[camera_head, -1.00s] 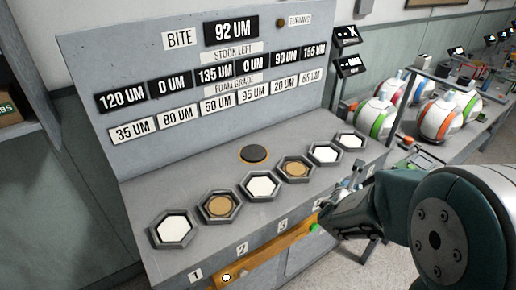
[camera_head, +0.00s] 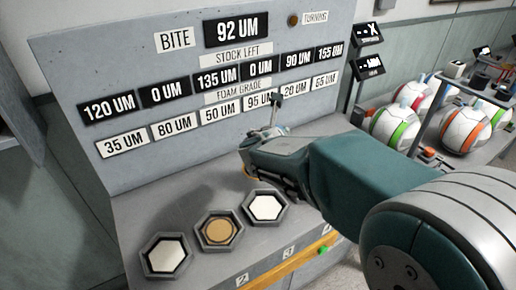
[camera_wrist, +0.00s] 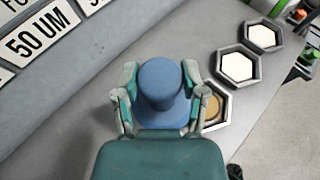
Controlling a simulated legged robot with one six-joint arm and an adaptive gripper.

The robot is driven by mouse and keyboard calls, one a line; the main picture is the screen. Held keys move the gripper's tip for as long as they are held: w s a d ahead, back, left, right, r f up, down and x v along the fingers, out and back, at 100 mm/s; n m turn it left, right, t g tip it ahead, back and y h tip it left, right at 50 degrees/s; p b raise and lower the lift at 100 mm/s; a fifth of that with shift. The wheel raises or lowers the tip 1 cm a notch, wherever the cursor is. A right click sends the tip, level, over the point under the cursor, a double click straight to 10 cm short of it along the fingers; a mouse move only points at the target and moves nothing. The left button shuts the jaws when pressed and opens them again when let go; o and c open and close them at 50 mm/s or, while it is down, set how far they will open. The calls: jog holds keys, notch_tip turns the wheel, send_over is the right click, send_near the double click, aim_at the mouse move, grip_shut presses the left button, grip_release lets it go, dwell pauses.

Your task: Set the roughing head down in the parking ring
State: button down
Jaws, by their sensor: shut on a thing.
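The roughing head is a blue, round, stepped piece (camera_wrist: 160,80) between my fingers in the wrist view. My gripper (camera_wrist: 160,95) is shut on it, one finger on each side. In the head view my gripper (camera_head: 255,165) is over the back of the bench top, close to the panel. A thin orange edge, likely the parking ring (camera_head: 247,175), shows just below my gripper; the rest is hidden by it. In the wrist view the blue head covers what lies beneath, so I cannot tell whether it touches the ring.
Hexagonal trays with white or tan discs line the bench front; a white one (camera_head: 265,206) and a tan one (camera_head: 218,231) are nearest my arm. The upright panel (camera_head: 120,165) stands close behind. Striped balls (camera_head: 465,131) sit on a bench at right.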

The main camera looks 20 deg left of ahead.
jog(key=w+a+f, duration=0.7)
jog(key=w+f, duration=0.1)
jog(key=f, duration=0.3)
jog(key=shift+w+a+f, duration=0.25)
jog(key=shift+a+f, duration=0.05)
jog(key=shift+c, duration=0.8)
grip_release()
jog(key=shift+d+f, duration=0.15)
jog(key=shift+f, duration=0.05)
jog(key=v, duration=1.2)
